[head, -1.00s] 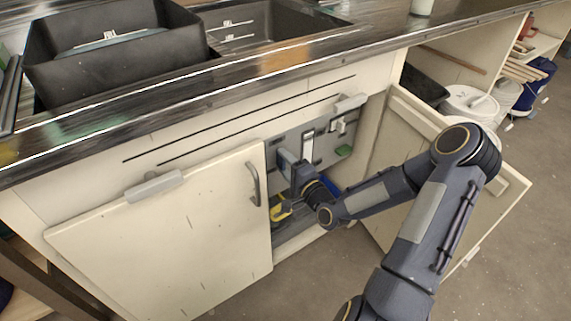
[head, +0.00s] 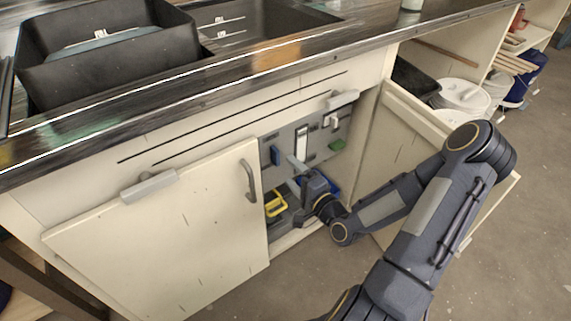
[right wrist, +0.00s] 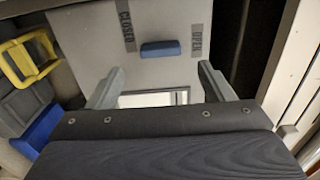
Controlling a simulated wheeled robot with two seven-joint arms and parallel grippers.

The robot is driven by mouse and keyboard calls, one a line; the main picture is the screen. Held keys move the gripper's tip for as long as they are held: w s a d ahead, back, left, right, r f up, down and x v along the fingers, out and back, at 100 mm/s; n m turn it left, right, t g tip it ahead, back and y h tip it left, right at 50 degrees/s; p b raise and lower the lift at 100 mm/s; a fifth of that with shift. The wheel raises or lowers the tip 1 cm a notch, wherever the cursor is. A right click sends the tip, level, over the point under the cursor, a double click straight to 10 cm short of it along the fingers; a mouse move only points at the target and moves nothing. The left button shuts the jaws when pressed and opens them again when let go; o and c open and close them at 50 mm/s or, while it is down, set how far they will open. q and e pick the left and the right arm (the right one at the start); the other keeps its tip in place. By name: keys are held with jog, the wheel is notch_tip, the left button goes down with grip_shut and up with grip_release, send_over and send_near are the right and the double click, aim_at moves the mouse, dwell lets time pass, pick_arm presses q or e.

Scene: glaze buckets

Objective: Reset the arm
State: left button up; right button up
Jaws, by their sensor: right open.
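My right gripper (head: 298,166) reaches into the open cabinet under the counter. Its two fingers are apart and empty, and they also show in the right wrist view (right wrist: 160,78). A grey panel (head: 310,140) stands at the back of the cabinet. A small blue handle (right wrist: 161,48) sits on it between the printed words CLOSED and OPEN, nearer the middle, just beyond the fingertips and not touching them. The handle also shows in the head view (head: 275,155). My left gripper is not in view.
A yellow handle (head: 275,206) and a blue container (head: 331,187) are low in the cabinet. The left door (head: 165,240) is shut; the right door (head: 440,130) stands open beside my right arm. White buckets (head: 462,95) stand right.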

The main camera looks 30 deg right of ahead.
jog(key=shift+s, duration=0.55)
